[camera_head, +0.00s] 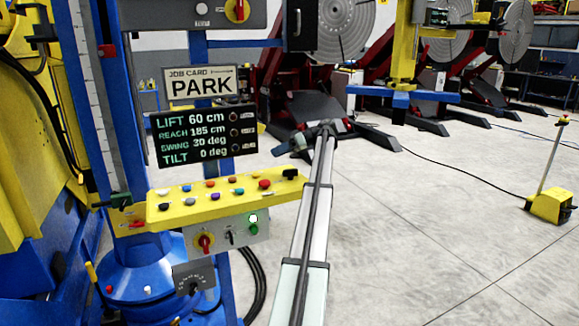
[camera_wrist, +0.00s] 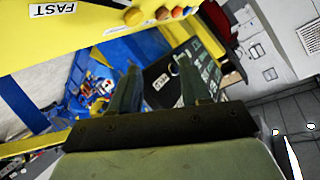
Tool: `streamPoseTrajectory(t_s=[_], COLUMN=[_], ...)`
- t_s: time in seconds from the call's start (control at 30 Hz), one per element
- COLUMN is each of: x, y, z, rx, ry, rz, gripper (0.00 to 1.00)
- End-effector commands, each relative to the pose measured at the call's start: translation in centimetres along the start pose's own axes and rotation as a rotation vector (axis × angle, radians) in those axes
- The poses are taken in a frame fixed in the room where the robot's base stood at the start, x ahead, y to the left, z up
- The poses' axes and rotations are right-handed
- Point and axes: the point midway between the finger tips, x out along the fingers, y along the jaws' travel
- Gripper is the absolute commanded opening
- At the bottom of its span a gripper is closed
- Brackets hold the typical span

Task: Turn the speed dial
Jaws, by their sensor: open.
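A grey plate with a black dial (camera_head: 194,288) and scale marks sits low on the blue column, below the yellow button panel. Its lettering is too small to read, so I cannot tell for sure that it is the speed dial. My gripper (camera_head: 305,140) is right of the display and above the panel's right end, well apart from this dial. In the wrist view my gripper (camera_wrist: 158,80) is open, its two fingers apart with nothing visible between them. A FAST label (camera_wrist: 54,9) shows on a yellow surface there; no dial is clear in that view.
The yellow button panel (camera_head: 160,217) carries several coloured buttons. Under it, a grey box (camera_head: 218,240) has a red-and-yellow switch and a lit green button. The display (camera_head: 200,135) reads lift, reach, swing and tilt; a PARK card (camera_head: 201,87) is above. Open floor lies right.

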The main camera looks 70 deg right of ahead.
Motion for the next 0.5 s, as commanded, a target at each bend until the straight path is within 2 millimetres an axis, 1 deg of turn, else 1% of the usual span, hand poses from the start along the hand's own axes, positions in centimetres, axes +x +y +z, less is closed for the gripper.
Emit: streamPoseTrajectory(t_s=[0.03, 0.1, 0.2, 0.37, 0.5], x=[0.9, 1.9, 2.7, 3.2, 3.0], y=[0.2, 0.8, 1.5, 2.3, 2.2], z=[-0.2, -0.2, -0.2, -0.2, -0.5], rx=[0.086, 0.222, 0.406, 0.690, 0.931], ry=[-0.056, -0.130, -0.217, -0.307, -0.326], rz=[0.047, 0.129, 0.266, 0.524, 0.760], gripper=[0.47, 0.47, 0.47, 0.47, 0.47])
